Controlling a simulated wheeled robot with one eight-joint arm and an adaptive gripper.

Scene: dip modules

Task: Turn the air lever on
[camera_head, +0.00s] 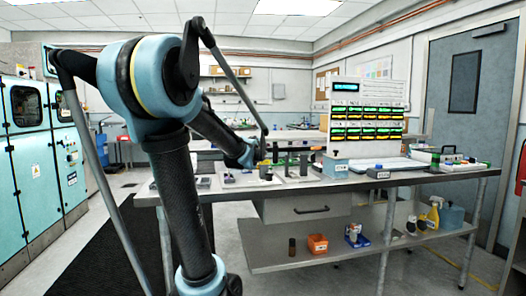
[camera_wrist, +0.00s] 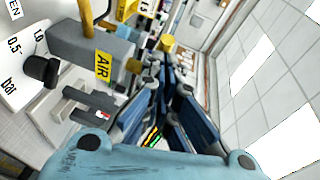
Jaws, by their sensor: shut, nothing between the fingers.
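In the wrist view, which is tilted, a yellow AIR label (camera_wrist: 103,66) sits on a grey block (camera_wrist: 85,45) at the upper left. A yellow bar (camera_wrist: 87,14) rises from this block and is cut off by the top edge; I cannot tell for sure that it is the air lever, or its setting. My gripper (camera_wrist: 163,62) has dark blue fingers that are shut and empty, to the right of the label and apart from it. In the head view my gripper (camera_head: 282,151) is small, over the back of the workbench.
A white dial plate (camera_wrist: 18,75) marked bar, with a black knob (camera_wrist: 42,70), is beside the block. The workbench (camera_head: 415,180) carries small modules and a panel of lit displays (camera_head: 366,125). A lower shelf (camera_head: 285,257) holds an orange bin (camera_head: 317,243) and bottles.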

